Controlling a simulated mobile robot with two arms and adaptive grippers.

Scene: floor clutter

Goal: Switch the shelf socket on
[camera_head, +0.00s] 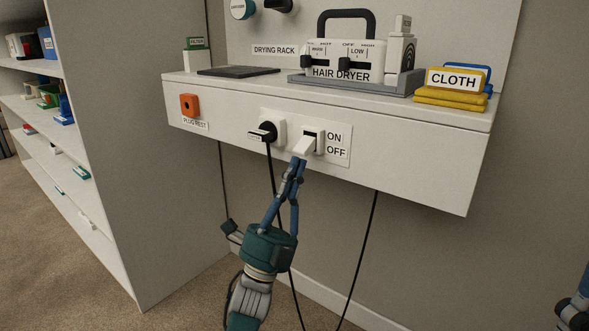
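The shelf socket panel (341,157) is on the front of the white shelf, with ON printed above OFF at its right. Its white switch lever (302,147) sticks out and slants downward, toward the OFF side. A black plug (264,132) sits in the socket left of the switch. My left gripper (294,166) reaches up from below. Its blue fingers come together just under the lever's tip, seemingly empty; whether they touch the lever is unclear. A blue and dark part of my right arm shows at the lower right edge; its fingertips cannot be made out.
On the shelf stand a hair dryer box (346,73) in a grey tray, folded yellow cloths (452,96) and a dark flat mat (238,71). An orange plug rest (189,105) is left of the socket. Black cords hang below. A bookcase (62,149) stands at left.

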